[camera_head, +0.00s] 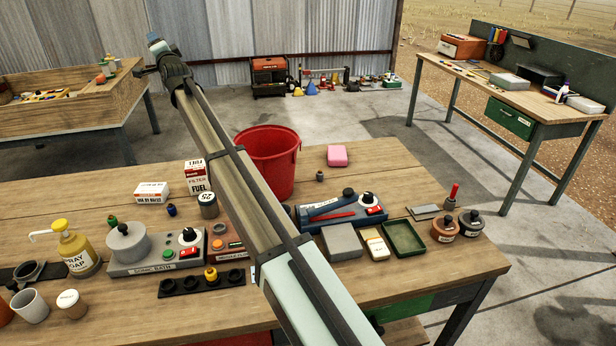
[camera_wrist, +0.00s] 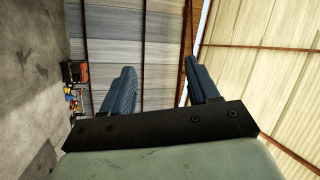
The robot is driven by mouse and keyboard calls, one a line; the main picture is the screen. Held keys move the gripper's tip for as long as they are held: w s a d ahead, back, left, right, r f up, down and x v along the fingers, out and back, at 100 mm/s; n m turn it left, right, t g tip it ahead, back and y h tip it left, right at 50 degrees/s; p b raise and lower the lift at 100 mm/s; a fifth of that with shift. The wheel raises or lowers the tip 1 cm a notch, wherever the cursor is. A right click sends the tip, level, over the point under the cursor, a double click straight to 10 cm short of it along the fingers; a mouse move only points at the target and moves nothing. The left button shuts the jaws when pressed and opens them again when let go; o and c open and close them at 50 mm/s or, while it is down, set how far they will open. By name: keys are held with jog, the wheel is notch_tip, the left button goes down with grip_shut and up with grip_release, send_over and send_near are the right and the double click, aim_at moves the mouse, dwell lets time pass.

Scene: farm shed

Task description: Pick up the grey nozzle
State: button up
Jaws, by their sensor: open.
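A small dark grey piece (camera_head: 320,176), which looks like the grey nozzle, stands on the wooden workbench (camera_head: 400,170) to the right of the red bucket (camera_head: 268,165). Other small nozzle-like pieces are a green one (camera_head: 112,222), a blue one (camera_head: 172,210) and a yellow one (camera_head: 211,274) on a black rack (camera_head: 185,285). My gripper (camera_head: 154,41) is raised high at the upper left, far from the grey piece. In the wrist view its two blue fingers (camera_wrist: 159,66) are apart with nothing between them, facing the wall and roof. No nozzle shows there.
My arm crosses the bench and hides part of its middle. A sonic bath (camera_head: 155,255) and soap bottle (camera_head: 75,248) stand left.

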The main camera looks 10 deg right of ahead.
jog(key=w+d+f+n+g+h, duration=0.2)
jog(key=w+d+f+n, duration=0.15)
jog(key=d, duration=0.75)
jog(key=w+d+f+n+g+h, duration=0.2)
jog(key=d+f+n, duration=0.15)
jog(key=d, duration=0.75)
jog(key=n+g+h, duration=0.2)
jog(key=n+g, duration=1.3)
jog(key=n, duration=0.6)
send_over(320, 171)
jog(key=f, duration=2.9)
jog(key=shift+w+d+f, duration=0.2)
jog(key=shift+w+f, duration=0.15)
jog(key=shift+w, duration=0.05)
jog(key=shift+s+a+f, duration=0.1)
jog(key=shift+s+f, duration=0.1)
jog(key=shift+f, duration=1.1)
jog(key=shift+s+a+f, duration=0.1)
jog(key=shift+s+f, duration=0.05)
jog(key=shift+f, duration=1.15)
jog(key=c, duration=1.1)
jog(key=shift+r, duration=0.15)
